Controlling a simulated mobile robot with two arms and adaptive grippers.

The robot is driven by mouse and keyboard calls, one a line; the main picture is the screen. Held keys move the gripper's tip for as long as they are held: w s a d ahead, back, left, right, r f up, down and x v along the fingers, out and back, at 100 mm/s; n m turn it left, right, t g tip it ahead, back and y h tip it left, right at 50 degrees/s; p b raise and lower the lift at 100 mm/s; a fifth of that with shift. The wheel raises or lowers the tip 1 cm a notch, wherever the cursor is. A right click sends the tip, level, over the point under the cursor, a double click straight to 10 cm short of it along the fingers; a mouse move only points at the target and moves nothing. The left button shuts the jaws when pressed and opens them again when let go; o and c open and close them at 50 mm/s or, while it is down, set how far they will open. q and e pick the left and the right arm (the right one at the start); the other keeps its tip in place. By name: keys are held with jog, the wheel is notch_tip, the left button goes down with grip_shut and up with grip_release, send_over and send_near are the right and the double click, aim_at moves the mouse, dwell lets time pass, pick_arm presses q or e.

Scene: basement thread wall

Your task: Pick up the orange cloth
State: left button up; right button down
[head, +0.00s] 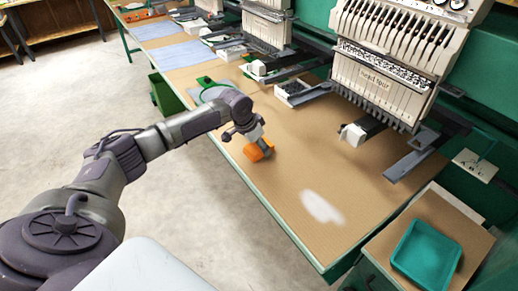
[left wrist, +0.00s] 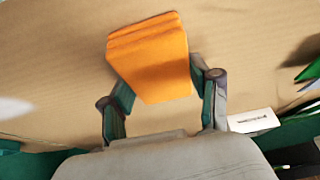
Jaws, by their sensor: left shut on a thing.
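The orange cloth (head: 254,152) is a folded, layered block at the left edge of the long table (head: 290,185). My left gripper (head: 262,146) reaches down over it from the left and is shut on it. In the left wrist view the cloth (left wrist: 150,50) sits between the two fingers of my left gripper (left wrist: 160,85), with its folded edges at the far end. I cannot tell whether the cloth touches the table or is just above it. My right gripper is not in view.
An embroidery machine (head: 385,75) stands at the table's back, with its arm reaching forward. A white patch (head: 321,207) lies on the bare tabletop right of the cloth. A teal tray (head: 427,252) sits on a side table at right. A green bin (head: 166,95) stands beyond my arm.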

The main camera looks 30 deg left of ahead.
pick_arm(q)
jog(key=shift+r, duration=0.45)
jog(key=r, duration=0.3)
jog(key=shift+d+r, duration=0.3)
jog(key=shift+d, duration=0.05)
jog(key=s+d+r+b, duration=0.1)
jog(key=s+d+r, duration=0.1)
jog(key=d+r, duration=0.4)
jog(key=d, duration=0.4)
jog(key=shift+d+r, duration=0.3)
jog(key=shift+d, duration=0.1)
